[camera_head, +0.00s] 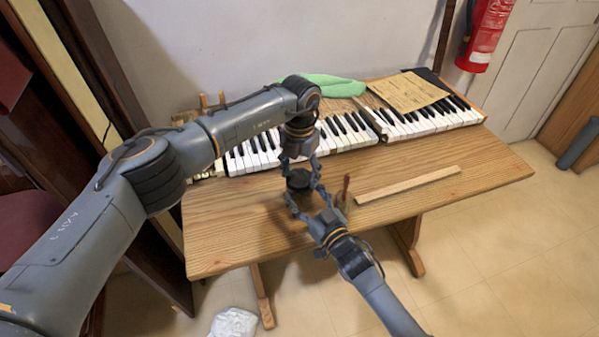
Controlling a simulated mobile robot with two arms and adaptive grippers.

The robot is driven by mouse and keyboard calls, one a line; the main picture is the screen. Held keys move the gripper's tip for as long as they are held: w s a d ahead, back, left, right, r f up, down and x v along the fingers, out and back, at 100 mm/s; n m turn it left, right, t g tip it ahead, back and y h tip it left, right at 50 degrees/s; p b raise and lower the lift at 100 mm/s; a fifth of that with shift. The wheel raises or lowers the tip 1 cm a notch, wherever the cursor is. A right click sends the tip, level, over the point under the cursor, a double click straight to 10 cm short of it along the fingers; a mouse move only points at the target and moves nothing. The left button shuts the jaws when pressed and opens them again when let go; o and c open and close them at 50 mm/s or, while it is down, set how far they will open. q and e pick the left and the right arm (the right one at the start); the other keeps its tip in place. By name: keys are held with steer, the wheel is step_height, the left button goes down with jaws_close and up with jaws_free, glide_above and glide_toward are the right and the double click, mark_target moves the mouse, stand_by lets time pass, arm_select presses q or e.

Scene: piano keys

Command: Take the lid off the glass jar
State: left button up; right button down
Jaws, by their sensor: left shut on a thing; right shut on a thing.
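The glass jar (299,196) stands on the wooden table in front of the piano keys, and its body is mostly hidden by my grippers. Its dark round lid (298,180) shows at the top. My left gripper (299,175) reaches down from above, shut with its fingers on either side of the lid. My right gripper (306,194) comes in from the front right, low over the table, shut with its fingers around the jar. The picture is too small to tell whether lid and jar touch.
Just right of the jar, a thin reddish-brown stick (346,186) stands upright. A wooden strip (410,185) lies beyond it. Piano keys (345,132), a green cloth (330,86) and a paper sheet (408,92) are behind. The table's (232,240) front left is clear.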

arm_select(q)
steer(key=n, duration=0.6)
steer(key=shift+n, duration=0.3)
steer(key=n, duration=1.6)
steer(key=shift+r, duration=0.2)
steer(key=shift+r, duration=0.95)
